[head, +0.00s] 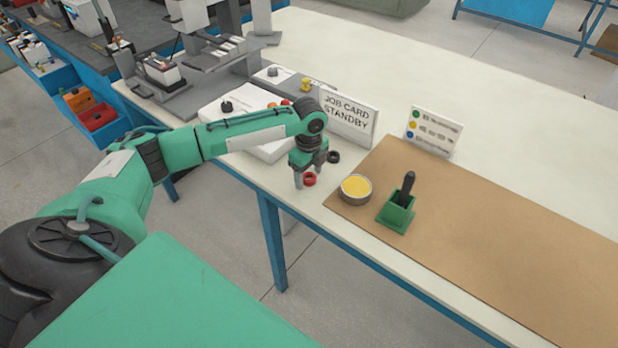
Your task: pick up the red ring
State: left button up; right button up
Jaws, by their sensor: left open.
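The red ring (310,179) lies on the white table, left of the brown mat. My left gripper (308,181) is just above it, pointing down, with its two grey fingers apart. The ring shows near and between the fingertips. I cannot tell whether the fingers touch it. A black ring (333,157) lies on the table just behind and to the right of the gripper. My right gripper is not in view.
A round dish with yellow contents (356,189) and a green holder with a black handle (397,212) stand on the brown mat (500,250). The mat's right side is clear.

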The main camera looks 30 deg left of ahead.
pick_arm(q)
jog(key=c, duration=1)
jog(key=shift+c, duration=0.2)
